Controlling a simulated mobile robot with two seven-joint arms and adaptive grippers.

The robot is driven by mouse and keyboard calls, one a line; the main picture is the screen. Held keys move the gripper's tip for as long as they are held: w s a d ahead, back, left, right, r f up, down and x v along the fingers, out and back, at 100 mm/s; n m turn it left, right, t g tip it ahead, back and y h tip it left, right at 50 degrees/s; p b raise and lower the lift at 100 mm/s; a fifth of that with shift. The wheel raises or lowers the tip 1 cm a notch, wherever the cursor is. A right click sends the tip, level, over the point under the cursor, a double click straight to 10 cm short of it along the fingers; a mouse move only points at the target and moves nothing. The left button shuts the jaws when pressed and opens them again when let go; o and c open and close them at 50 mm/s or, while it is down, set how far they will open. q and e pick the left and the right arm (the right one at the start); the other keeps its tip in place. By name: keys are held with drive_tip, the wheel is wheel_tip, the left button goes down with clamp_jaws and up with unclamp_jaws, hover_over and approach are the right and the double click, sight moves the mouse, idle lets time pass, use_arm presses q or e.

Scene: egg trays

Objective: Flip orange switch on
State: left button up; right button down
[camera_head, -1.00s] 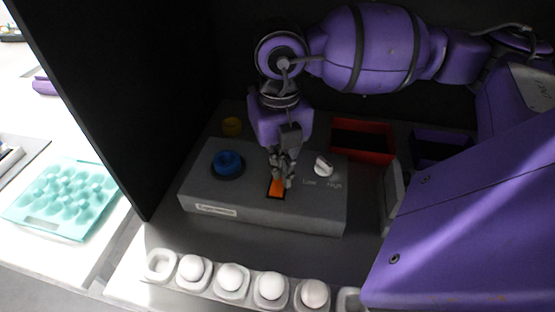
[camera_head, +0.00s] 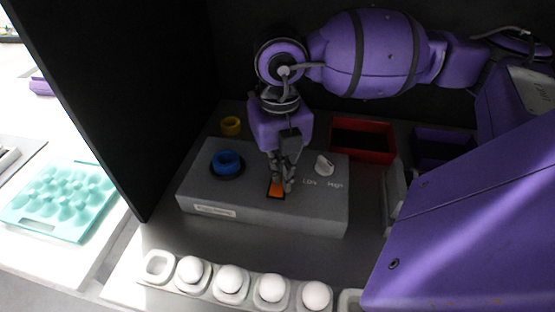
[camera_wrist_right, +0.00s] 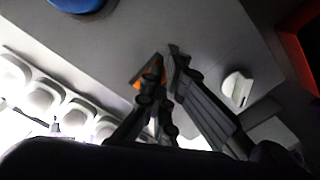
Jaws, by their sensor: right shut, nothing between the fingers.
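The orange switch (camera_head: 276,188) sits in a dark slot on top of the grey control box (camera_head: 310,212), between a blue button and a white knob. My right gripper (camera_head: 281,186) points down at the switch, its fingers closed with nothing between them. In the right wrist view the fingertips (camera_wrist_right: 167,58) are right beside the orange switch (camera_wrist_right: 137,82) and partly cover it. I cannot tell whether they touch it, or which way the switch is tilted. My left gripper is in neither view.
The blue button (camera_head: 227,162) and the white Low/High knob (camera_head: 324,166) flank the switch. White eggs in a row of cups (camera_head: 158,265) lie in front. A teal egg tray (camera_head: 70,232) is outside the dark wall at left.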

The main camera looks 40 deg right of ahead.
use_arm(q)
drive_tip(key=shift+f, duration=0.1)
use_arm(e)
drive_tip(key=shift+f, duration=0.15)
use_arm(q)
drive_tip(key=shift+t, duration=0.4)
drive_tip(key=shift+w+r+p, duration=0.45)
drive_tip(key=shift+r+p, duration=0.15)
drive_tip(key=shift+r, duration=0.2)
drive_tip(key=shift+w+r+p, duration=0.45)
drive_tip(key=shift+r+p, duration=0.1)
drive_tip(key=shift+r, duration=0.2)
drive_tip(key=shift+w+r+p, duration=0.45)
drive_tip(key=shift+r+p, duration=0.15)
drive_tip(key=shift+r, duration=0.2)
use_arm(e)
drive_tip(key=shift+r, duration=3.6)
